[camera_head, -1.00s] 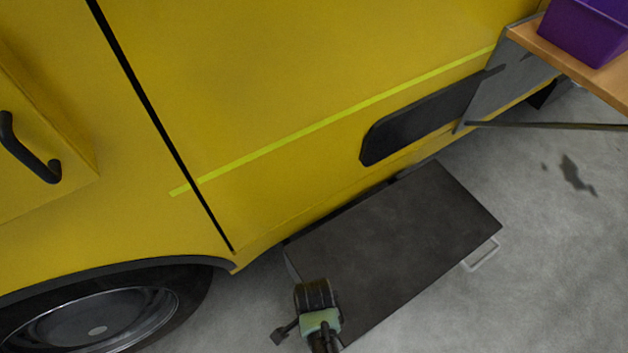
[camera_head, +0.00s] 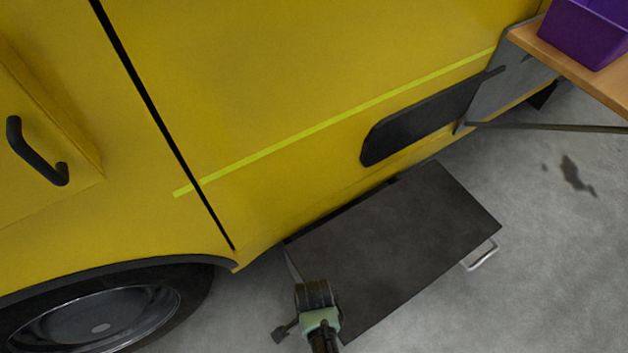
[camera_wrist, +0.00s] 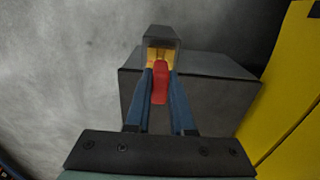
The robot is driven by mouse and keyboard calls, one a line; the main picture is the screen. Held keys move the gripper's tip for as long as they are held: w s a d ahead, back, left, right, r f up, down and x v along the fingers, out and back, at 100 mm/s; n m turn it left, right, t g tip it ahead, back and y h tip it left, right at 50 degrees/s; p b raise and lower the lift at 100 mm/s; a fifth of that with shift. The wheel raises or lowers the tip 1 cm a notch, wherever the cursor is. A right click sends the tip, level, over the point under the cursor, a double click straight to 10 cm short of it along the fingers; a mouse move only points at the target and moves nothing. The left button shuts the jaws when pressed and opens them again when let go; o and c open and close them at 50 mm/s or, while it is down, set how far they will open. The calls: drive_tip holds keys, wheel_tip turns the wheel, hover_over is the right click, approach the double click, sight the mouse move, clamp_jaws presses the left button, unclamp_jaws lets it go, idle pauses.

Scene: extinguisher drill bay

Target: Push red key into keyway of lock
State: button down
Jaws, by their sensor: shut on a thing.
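In the wrist view my gripper (camera_wrist: 160,78) has two blue fingers closed on the red key (camera_wrist: 160,90). The key points away from me toward the lock (camera_wrist: 162,42), which has a dark grey top and a yellow, brass-like front. The key's far end overlaps the lower front of the lock in the picture. I cannot tell whether it touches the face or is inside the keyway, as the key and fingertips cover that spot. In the head view the key and lock cannot be made out.
A dark grey box (camera_head: 400,250) with a metal handle (camera_head: 481,255) stands beside the yellow vehicle (camera_head: 300,90); the box also shows behind the lock (camera_wrist: 215,105). A wheel (camera_head: 100,315) is at lower left. A purple bin (camera_head: 585,30) sits on an orange shelf (camera_head: 560,57). Grey floor lies open at right.

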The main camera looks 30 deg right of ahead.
drive_tip(key=shift+f+b, duration=1.3)
drive_tip(key=shift+f, duration=0.75)
idle(0.6)
drive_tip(key=c, duration=0.7)
unclamp_jaws()
wheel_tip(320, 180, up, 13)
drive_tip(key=p, duration=0.5)
drive_tip(key=shift+p, duration=0.3)
